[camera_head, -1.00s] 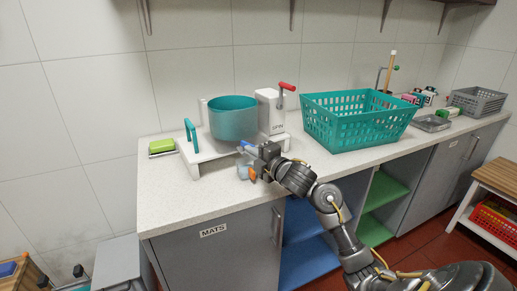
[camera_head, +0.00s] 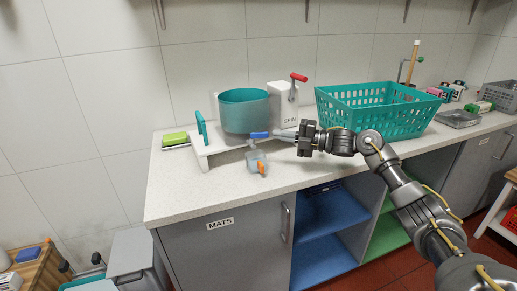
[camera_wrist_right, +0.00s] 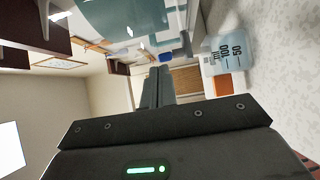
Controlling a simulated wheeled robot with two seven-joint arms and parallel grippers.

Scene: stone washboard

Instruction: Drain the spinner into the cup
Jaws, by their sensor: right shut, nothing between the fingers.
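The spinner has a teal bowl (camera_head: 243,112), a white stand (camera_head: 210,150) and a white box marked SPIN (camera_head: 282,103) with a red-handled crank. A blue tap lever (camera_head: 260,135) shows low on its front. The small clear cup (camera_head: 256,158) with an orange part stands on the counter below the tap. It also shows in the right wrist view, with measuring marks (camera_wrist_right: 222,55). I cannot tell whether water is running or how full the cup is. My right gripper (camera_head: 278,135) is shut and empty, just right of the lever; contact is unclear. My left gripper is out of view.
A teal basket (camera_head: 375,115) stands on the counter to the right, behind my right arm. A green sponge (camera_head: 175,139) lies left of the spinner. The speckled counter (camera_head: 195,190) is clear in front, down to its edge above the MATS cabinet.

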